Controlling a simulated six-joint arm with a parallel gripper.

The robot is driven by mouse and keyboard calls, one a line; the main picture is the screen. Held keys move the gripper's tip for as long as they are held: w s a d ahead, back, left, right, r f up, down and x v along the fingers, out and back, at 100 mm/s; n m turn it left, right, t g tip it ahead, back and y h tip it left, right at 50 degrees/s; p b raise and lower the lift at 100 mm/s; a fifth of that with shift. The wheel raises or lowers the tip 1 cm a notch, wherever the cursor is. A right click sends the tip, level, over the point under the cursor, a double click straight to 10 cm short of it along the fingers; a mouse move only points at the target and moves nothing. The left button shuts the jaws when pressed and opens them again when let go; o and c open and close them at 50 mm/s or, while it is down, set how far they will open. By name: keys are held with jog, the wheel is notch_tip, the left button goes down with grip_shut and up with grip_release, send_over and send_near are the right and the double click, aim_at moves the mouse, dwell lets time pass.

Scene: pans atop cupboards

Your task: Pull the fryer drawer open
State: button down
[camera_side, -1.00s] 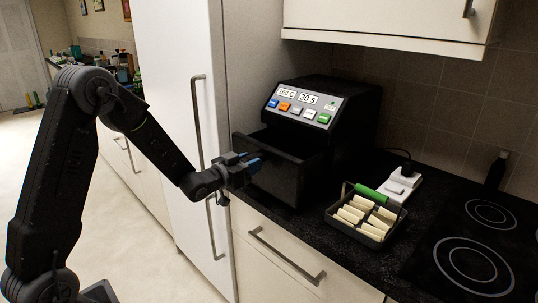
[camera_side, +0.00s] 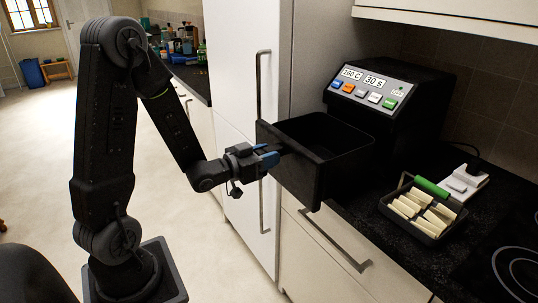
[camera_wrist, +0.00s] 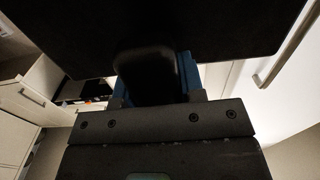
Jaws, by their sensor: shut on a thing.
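The black fryer (camera_side: 388,108) stands on the dark counter, with a sloped panel of coloured buttons and displays reading 160 C and 30 S. Its black drawer (camera_side: 335,165) is pulled well out toward my arm, past the counter's front edge, and its inside looks empty. My gripper (camera_side: 268,157), with blue fingers, is shut on the drawer's handle at the drawer front. In the wrist view the dark handle (camera_wrist: 148,75) sits between the blue fingers, and the drawer front fills the top of the picture. The handle is mostly hidden in the side view.
A black basket (camera_side: 425,230) with a green handle (camera_side: 431,187) holds several pale sticks on the counter right of the fryer. A cooktop (camera_side: 515,265) is at far right. A tall white cabinet (camera_side: 235,80) stands left of the fryer.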

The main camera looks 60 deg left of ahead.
jog(key=c, duration=0.7)
grip_release()
jog(key=shift+r, duration=0.6)
jog(key=r, duration=0.3)
jog(key=shift+s+a+r, duration=0.2)
jog(key=shift+a+r, duration=0.05)
jog(key=s+a+r, duration=0.4)
jog(key=s+a, duration=0.1)
jog(key=s+a+r, duration=0.2)
jog(key=a, duration=0.1)
jog(key=shift+s+a+r, duration=0.1)
jog(key=shift+s+r, duration=0.05)
jog(key=shift+s, duration=0.1)
